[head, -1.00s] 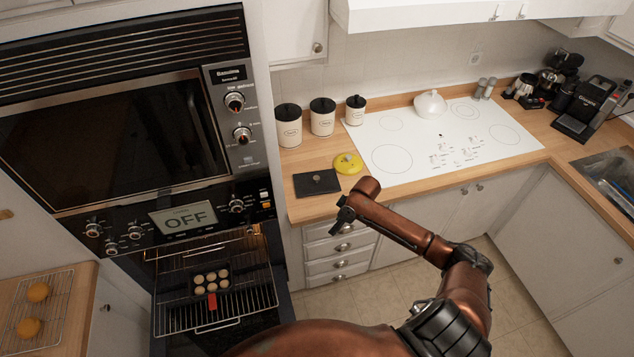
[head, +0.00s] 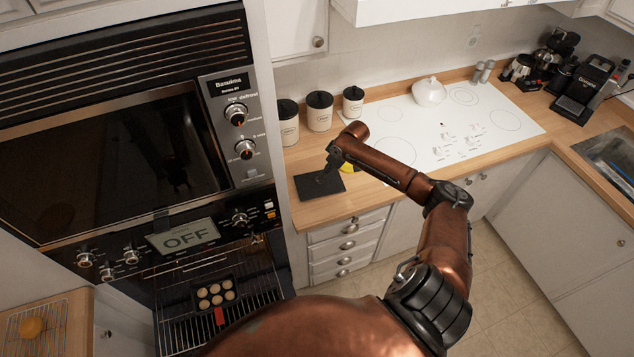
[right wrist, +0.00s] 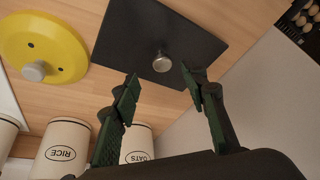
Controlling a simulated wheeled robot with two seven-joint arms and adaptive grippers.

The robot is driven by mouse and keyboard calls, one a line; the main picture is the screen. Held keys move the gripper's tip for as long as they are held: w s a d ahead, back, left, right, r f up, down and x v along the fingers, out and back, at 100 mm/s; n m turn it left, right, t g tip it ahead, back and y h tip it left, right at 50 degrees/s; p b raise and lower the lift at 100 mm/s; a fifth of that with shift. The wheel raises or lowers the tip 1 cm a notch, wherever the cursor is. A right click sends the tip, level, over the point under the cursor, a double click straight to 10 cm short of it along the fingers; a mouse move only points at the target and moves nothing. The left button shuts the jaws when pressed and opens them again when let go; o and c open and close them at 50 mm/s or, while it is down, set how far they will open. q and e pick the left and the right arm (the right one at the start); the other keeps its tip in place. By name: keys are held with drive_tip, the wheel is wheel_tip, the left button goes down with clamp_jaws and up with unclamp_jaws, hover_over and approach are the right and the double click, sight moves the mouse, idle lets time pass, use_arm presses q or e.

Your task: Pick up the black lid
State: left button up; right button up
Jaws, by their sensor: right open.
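The black lid (head: 306,187) is a flat dark rectangle lying on the wooden counter beside the wall oven. My left gripper is not in view.
A yellow lid (right wrist: 45,45) lies close beside the black one. White canisters with black lids (head: 320,112) stand behind, against the wall. The oven front (head: 238,140) rises just left, with a rack below holding a muffin tin (head: 215,292). A white cooktop (head: 450,125) is to the right.

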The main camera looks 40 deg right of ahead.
sight(319, 182)
drive_tip(key=p+x, duration=0.1)
drive_tip(key=x, duration=0.2)
drive_tip(key=shift+a+f, duration=0.15)
drive_tip(key=shift+f, duration=0.05)
drive_tip(key=shift+x, duration=0.85)
drive_tip(key=c, duration=0.7)
clamp_jaws()
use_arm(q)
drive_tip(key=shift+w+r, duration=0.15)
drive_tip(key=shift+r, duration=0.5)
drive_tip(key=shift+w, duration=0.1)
